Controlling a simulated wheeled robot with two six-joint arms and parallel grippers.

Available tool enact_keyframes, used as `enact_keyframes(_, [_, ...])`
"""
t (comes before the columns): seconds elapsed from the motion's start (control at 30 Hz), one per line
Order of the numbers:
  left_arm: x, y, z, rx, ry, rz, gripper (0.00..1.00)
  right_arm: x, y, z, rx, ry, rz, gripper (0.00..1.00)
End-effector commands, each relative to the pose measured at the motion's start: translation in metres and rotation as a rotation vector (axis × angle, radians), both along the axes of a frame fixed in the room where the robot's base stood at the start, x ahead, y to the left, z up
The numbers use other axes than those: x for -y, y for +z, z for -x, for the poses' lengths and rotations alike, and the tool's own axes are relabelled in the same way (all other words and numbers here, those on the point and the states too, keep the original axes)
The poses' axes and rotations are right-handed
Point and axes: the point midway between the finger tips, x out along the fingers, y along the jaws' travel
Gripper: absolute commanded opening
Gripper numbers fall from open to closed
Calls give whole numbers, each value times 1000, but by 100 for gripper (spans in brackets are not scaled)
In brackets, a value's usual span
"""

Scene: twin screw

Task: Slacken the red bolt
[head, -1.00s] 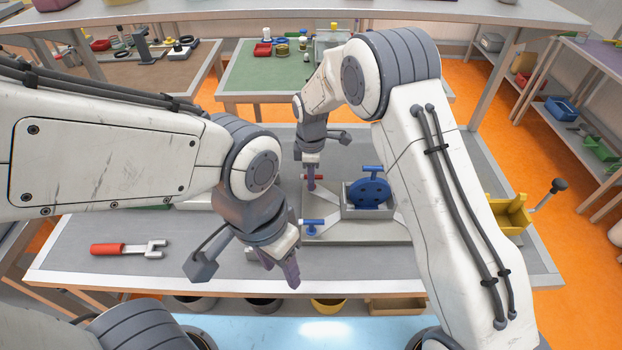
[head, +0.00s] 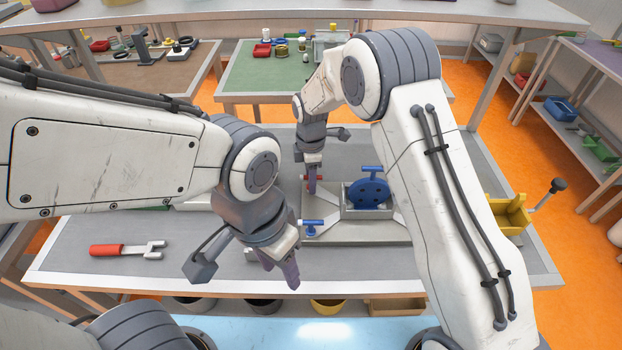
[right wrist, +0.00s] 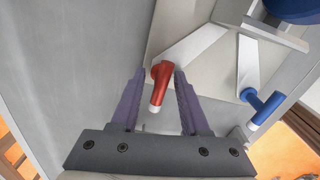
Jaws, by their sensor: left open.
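The red bolt (head: 319,178) has a short red handle with a pale tip and shows only in part behind my right gripper (head: 311,189) in the head view. In the right wrist view the red bolt (right wrist: 161,84) lies between the two purple fingers of my right gripper (right wrist: 159,72), at the end of a pale clamp strip. The fingers stand apart on either side of it, with a visible gap on the left; contact on the right is unclear. My left gripper (head: 280,272) is open and empty over the bench's front edge.
A blue bolt (head: 311,223) sits at the front of the fixture plate (head: 355,234), near a blue wheel part (head: 369,193). A red-handled wrench (head: 127,249) lies at the bench's left.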

Motion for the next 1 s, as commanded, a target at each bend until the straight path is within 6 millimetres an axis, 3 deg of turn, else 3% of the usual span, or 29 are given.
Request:
enact_keyframes(0.37, [0, -2, 0, 0, 0, 0, 50, -1, 4, 0, 2, -3, -2, 47])
enact_keyframes(0.8, [0, -19, 0, 0, -1, 0, 50, 0, 81, 0, 4, -2, -3, 47])
enact_keyframes(1.0, [0, -21, 0, 0, 0, 0, 50, 0, 101, 0, 1, -2, -1, 47])
